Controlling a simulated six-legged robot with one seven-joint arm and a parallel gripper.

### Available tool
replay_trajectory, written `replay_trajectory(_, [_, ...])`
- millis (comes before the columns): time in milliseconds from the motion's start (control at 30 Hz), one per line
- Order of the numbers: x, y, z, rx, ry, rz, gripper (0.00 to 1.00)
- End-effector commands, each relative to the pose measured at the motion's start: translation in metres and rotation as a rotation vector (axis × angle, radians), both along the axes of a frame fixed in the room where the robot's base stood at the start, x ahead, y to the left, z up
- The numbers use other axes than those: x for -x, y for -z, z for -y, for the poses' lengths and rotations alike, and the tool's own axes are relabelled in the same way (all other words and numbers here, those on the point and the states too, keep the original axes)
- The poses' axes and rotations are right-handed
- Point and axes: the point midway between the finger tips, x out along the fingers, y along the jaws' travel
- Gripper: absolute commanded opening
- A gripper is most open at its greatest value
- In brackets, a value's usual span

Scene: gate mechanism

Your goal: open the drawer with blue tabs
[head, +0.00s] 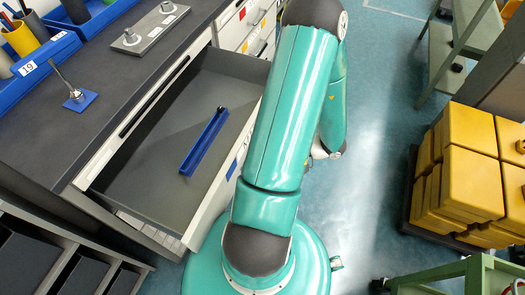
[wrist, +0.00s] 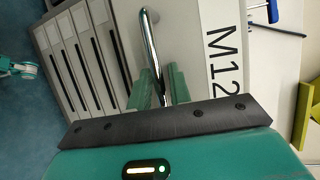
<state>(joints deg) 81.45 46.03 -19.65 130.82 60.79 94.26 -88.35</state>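In the head view a grey drawer (head: 150,165) stands pulled out from the workbench. A small blue tab (head: 232,169) shows on its front, partly behind my arm. A long blue piece with a dark knob (head: 204,142) lies inside it. My gripper is hidden in the head view. In the wrist view my gripper (wrist: 160,88) shows with green finger-like shapes on both sides of a chrome bar handle (wrist: 149,35). The handle is on a pale front marked "M12" (wrist: 224,60). I cannot tell whether the fingers touch the handle.
More drawers with coloured tabs (head: 243,22) sit behind my arm. The worktop (head: 60,140) holds blue bins and metal parts. Yellow boxes (head: 465,170) are stacked at right, with green-framed carts nearby. Blue floor (head: 385,100) is clear between them and my arm.

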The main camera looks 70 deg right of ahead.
Motion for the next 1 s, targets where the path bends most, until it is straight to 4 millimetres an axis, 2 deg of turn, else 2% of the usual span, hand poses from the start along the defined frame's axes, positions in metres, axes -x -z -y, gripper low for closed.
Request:
replay_trajectory(167, [0.013,-0.002,0.007,0.002,0.003,-0.001,0.20])
replay_trajectory(500, [0.078,-0.015,0.036,0.002,0.004,-0.002,0.20])
replay_trajectory(700, [0.110,-0.022,0.051,0.001,0.003,0.000,0.20])
replay_trajectory(833, [0.121,-0.024,0.055,0.000,0.000,-0.001,0.20])
replay_trajectory(1000, [0.124,-0.025,0.056,-0.001,0.000,0.001,0.20])
